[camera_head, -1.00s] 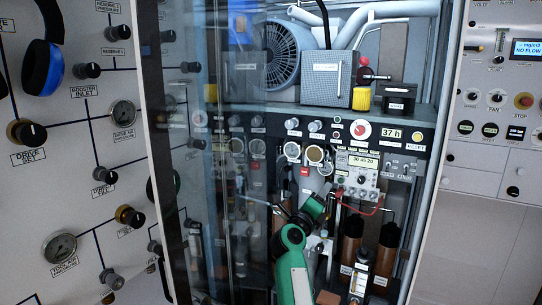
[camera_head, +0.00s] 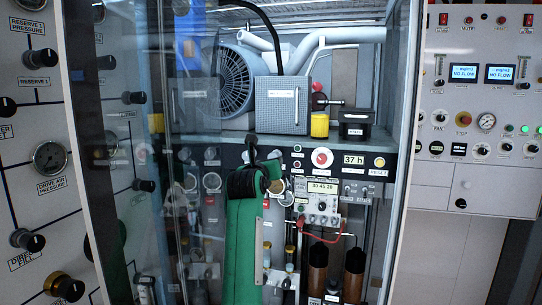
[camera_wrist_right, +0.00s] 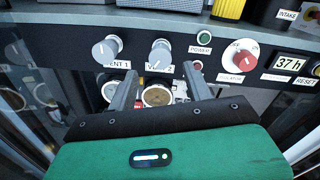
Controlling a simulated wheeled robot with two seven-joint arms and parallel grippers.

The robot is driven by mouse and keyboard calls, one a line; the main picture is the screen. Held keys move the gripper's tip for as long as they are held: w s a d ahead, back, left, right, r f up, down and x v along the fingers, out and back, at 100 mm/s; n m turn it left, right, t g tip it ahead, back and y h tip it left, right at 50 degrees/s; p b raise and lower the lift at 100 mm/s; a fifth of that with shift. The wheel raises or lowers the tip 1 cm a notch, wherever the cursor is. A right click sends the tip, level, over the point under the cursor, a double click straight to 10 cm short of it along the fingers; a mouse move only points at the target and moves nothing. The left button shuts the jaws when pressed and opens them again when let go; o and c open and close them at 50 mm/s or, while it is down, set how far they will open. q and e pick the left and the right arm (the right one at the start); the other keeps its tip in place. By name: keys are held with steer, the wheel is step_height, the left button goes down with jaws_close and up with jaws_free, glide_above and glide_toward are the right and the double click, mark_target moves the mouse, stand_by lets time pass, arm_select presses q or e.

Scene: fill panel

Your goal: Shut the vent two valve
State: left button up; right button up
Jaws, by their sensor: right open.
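The vent two valve is a grey round knob (camera_wrist_right: 160,55) on the dark panel strip in the right wrist view, with its label partly covered by a finger. A similar vent one knob (camera_wrist_right: 107,48) is just to its left. My right gripper (camera_wrist_right: 159,71) is open, its two fingers pointing at the panel on either side of and below the vent two knob. No contact with the knob is visible. In the head view my right gripper (camera_head: 252,180) is dark, at the end of my green arm, and largely hides the vent knobs. My left gripper is not in view.
A red and white selector dial (camera_wrist_right: 241,56), a green power light (camera_wrist_right: 204,38) and a 37 h display (camera_wrist_right: 288,63) are right of the knob. A round gauge (camera_wrist_right: 157,95) lies below. A glass door (camera_head: 130,150) stands at the cabinet's left.

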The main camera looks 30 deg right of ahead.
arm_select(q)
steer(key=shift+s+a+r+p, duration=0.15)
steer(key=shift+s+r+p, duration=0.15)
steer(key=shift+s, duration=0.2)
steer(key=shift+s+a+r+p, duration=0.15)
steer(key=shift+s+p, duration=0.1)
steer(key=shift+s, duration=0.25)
arm_select(e)
steer(key=x, duration=0.5)
steer(key=shift+d, duration=0.1)
steer(key=c, duration=1)
steer(key=shift+o, duration=0.2)
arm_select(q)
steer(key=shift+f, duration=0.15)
